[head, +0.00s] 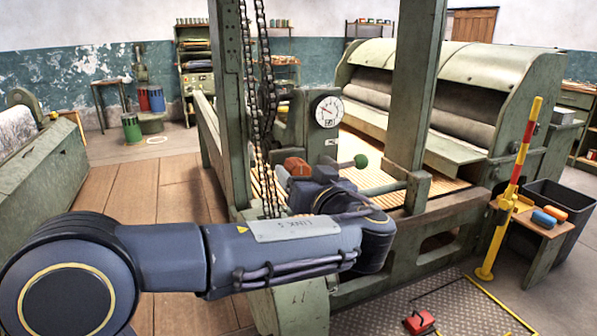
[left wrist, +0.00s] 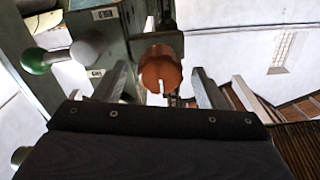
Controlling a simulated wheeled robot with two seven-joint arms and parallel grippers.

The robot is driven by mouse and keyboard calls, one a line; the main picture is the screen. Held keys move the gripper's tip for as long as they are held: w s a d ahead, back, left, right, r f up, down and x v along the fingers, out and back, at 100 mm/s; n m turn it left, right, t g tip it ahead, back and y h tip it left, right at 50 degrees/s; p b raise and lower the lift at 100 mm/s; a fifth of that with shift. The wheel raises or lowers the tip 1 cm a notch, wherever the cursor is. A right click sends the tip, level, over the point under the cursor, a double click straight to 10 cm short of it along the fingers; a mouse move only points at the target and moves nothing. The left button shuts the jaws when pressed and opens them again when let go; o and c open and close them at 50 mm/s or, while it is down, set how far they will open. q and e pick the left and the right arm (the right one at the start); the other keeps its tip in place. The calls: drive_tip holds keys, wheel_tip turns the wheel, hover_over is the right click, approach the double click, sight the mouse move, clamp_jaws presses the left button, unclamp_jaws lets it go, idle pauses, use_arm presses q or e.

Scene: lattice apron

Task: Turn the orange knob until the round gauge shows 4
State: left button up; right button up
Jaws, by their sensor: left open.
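The orange knob (head: 297,166) sits on the green machine post, just beyond my left wrist in the head view. In the left wrist view the orange knob (left wrist: 160,68) shows a white mark at its lower edge. My left gripper (left wrist: 161,82) is open, one finger to each side of the knob with gaps showing; I cannot tell how deep the knob lies between them. In the head view my wrist hides most of the gripper. The round gauge (head: 328,111) has a white face and a reddish needle slanting to the upper left; its numbers are too small to read. My right gripper is out of view.
A green ball-ended lever (head: 361,161) stands right of the knob. Hanging chains (head: 262,90) are close on the left. A yellow and red post (head: 515,185) and a small bench (head: 535,228) with blue and orange items stand at right. Wooden floor at left is clear.

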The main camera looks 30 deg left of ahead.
use_arm(q)
drive_tip(key=shift+x, duration=1.15)
drive_tip(key=shift+c, duration=0.4)
drive_tip(key=c, duration=0.9)
drive_tip(key=shift+f+m, duration=0.1)
drive_tip(key=shift+m, duration=0.2)
